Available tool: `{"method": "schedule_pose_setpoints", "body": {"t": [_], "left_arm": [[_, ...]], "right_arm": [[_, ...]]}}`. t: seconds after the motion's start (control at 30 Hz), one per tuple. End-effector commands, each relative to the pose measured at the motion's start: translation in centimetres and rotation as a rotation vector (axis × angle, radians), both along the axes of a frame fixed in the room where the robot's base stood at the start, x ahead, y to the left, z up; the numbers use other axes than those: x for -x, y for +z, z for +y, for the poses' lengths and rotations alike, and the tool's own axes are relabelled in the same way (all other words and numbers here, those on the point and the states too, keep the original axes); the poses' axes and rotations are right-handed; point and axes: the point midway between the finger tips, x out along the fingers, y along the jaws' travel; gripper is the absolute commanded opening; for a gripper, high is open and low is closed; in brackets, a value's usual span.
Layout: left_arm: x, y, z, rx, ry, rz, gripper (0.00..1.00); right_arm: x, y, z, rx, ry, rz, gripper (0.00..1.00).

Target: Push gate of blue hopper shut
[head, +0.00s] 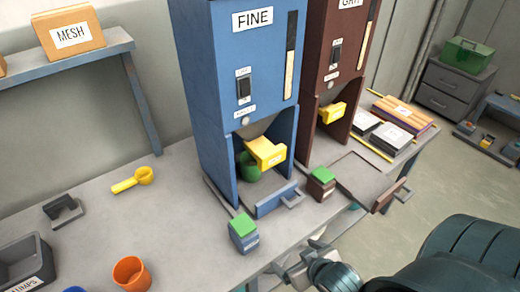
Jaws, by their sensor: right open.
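The blue hopper (222,75), labelled FINE, stands upright on the grey bench. Its yellow gate (267,151) juts forward from the opening in the lower front. A green cup (247,168) sits in the bay below the gate, partly hidden by it and by the hopper's side. My right gripper (303,262) is at the bottom centre, near the bench's front edge, in front of the hopper and apart from the gate. It is open, and I see nothing between its fingers. My left gripper is not in view.
A dark red hopper (318,62) with its own yellow gate (331,112) stands to the right. Green-lidded blue (243,234) and brown (321,184) jars stand in front. An orange cup (131,273) and yellow scoop (135,180) are at left. Bare bench lies between.

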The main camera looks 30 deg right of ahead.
Motion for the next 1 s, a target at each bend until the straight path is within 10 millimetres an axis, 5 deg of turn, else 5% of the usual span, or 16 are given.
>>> {"method": "schedule_pose_setpoints", "body": {"t": [0.37, 0.6, 0.8, 1.0], "left_arm": [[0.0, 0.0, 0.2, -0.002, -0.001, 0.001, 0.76], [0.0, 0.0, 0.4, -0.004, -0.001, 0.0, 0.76], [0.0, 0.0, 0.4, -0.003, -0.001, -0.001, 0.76], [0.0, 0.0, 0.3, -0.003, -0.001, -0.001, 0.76]], "right_arm": [[-4.7, 4.8, -4.6, 0.005, -0.034, -0.309, 0.91], [-8.0, 11.8, -7.2, -0.036, 0.031, -0.632, 0.91], [-8.8, 16.2, -7.4, -0.086, 0.12, -0.805, 0.91], [-8.8, 17.5, -7.2, -0.106, 0.157, -0.855, 0.91]]}}
